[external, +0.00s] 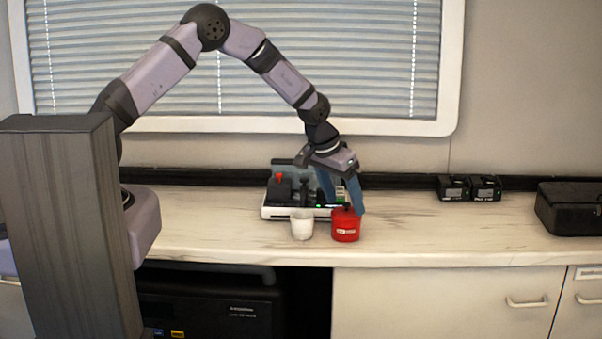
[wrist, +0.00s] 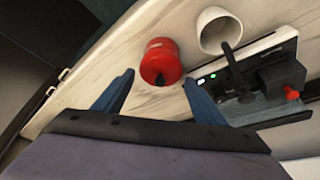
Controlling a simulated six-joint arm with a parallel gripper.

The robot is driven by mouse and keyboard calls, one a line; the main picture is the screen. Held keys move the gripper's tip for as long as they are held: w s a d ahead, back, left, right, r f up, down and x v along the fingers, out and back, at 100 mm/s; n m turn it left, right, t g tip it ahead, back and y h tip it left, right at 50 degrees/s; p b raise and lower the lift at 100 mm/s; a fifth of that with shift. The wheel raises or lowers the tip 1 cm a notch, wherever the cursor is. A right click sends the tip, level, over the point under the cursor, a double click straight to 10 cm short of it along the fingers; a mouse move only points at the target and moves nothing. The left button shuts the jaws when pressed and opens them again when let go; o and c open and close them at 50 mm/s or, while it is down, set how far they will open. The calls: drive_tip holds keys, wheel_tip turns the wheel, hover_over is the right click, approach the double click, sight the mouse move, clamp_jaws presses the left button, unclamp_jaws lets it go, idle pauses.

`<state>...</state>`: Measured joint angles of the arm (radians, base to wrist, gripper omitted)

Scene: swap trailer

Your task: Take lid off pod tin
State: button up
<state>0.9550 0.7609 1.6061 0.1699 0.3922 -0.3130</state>
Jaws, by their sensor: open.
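The pod tin (external: 345,228) is a small red tin with a white label, standing on the counter near its front edge. Its red lid (external: 346,211) is on top and has a dark knob; in the wrist view the lid (wrist: 160,62) faces the camera with the dark knob (wrist: 160,79) toward my gripper. My gripper (external: 344,204) is above and just behind the tin in the external view. Its two blue fingers are spread apart. In the wrist view my gripper (wrist: 158,82) is open, with the fingertips on either side of the tin and nothing held between them.
A white cup (external: 302,224) stands close to the left of the tin. A white-based machine with a red knob (external: 279,177) is behind them. The counter between is clear.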

drive_tip(key=shift+w+d+f, duration=0.1)
drive_tip(key=shift+d+f, duration=0.05)
drive_tip(key=shift+f, duration=0.3)
drive_tip(key=shift+c, duration=0.5)
